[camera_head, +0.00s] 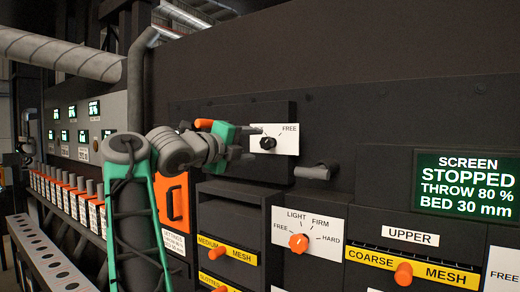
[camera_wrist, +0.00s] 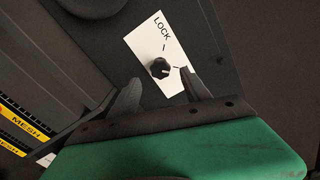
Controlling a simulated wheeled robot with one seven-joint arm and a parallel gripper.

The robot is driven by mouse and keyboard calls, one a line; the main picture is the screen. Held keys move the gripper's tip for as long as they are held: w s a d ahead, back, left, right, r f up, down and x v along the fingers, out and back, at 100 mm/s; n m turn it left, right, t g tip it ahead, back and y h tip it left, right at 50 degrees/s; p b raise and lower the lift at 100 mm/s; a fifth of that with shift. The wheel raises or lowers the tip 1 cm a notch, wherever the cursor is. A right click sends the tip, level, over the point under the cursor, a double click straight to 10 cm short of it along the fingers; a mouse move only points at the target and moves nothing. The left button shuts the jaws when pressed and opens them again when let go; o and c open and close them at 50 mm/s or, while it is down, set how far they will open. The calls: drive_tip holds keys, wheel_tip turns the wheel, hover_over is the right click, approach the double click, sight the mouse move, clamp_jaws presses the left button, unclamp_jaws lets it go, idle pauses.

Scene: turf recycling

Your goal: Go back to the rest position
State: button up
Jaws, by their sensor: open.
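The knob also shows there (camera_wrist: 159,68), just beyond the fingertips, on the plate marked LOCK (camera_wrist: 148,40). I cannot tell the exact gap between the fingers and the knob, but they do not seem to grip it.
A dark handle (camera_head: 316,172) juts out right of the knob. Below are an orange LIGHT/FIRM dial (camera_head: 298,243), yellow MESH drawers (camera_head: 410,268) and an orange latch panel (camera_head: 173,202). A screen (camera_head: 466,186) reads STOPPED. A row of orange-and-white units (camera_head: 70,196) runs along the left.

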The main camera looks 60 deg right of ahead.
drive_tip(key=shift+a, duration=0.25)
